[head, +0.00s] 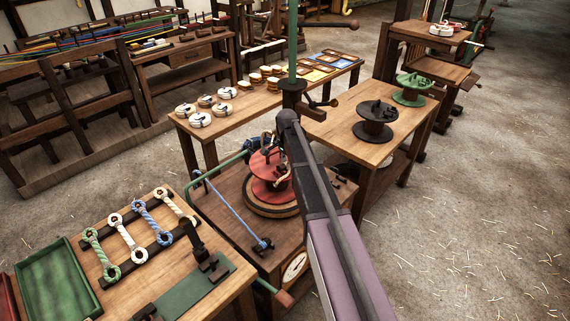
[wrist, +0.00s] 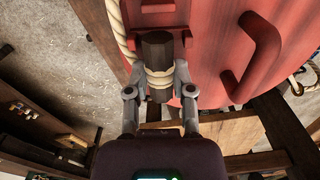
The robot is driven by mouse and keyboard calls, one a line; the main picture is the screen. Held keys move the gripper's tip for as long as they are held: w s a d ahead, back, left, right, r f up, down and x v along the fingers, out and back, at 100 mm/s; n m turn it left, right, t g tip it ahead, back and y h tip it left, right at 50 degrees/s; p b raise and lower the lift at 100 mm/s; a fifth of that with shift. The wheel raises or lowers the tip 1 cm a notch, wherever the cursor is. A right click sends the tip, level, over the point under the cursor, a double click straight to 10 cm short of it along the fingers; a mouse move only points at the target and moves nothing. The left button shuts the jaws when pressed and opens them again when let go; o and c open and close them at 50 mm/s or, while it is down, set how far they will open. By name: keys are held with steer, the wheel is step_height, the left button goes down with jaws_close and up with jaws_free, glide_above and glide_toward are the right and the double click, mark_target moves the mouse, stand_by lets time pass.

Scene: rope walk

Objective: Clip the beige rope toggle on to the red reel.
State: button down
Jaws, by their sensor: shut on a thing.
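The beige rope toggle is a dark, faceted peg with beige rope wound round it (wrist: 158,80). It stands upright in the wrist view, between the fingers of my gripper (wrist: 160,76), which is shut on it. The red reel (wrist: 215,55) fills the upper part of the wrist view, behind the toggle. A red bracket (wrist: 170,8) on it lies at the toggle's top end; I cannot tell whether the toggle is seated in it. Beige rope (wrist: 118,35) runs up beside the toggle. In the head view, the red reel (head: 264,188) is partly hidden by my arm.
A curved red handle (wrist: 252,52) stands out from the reel, right of my gripper. The rack (head: 133,250) at the lower left holds several looped rope pieces beside a green tray (head: 57,283). Black (head: 374,128) and green (head: 411,98) reels stand on the right table.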

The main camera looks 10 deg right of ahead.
steer(key=shift+f+b, duration=0.35)
steer(key=shift+f, duration=0.05)
steer(key=shift+c, duration=2)
jaws_free()
steer(key=shift+r, duration=0.15)
steer(key=shift+r+p, duration=3.4)
steer(key=shift+p, duration=0.2)
steer(key=s+n, duration=1.3)
steer(key=s, duration=1.6)
steer(key=shift+a, duration=0.3)
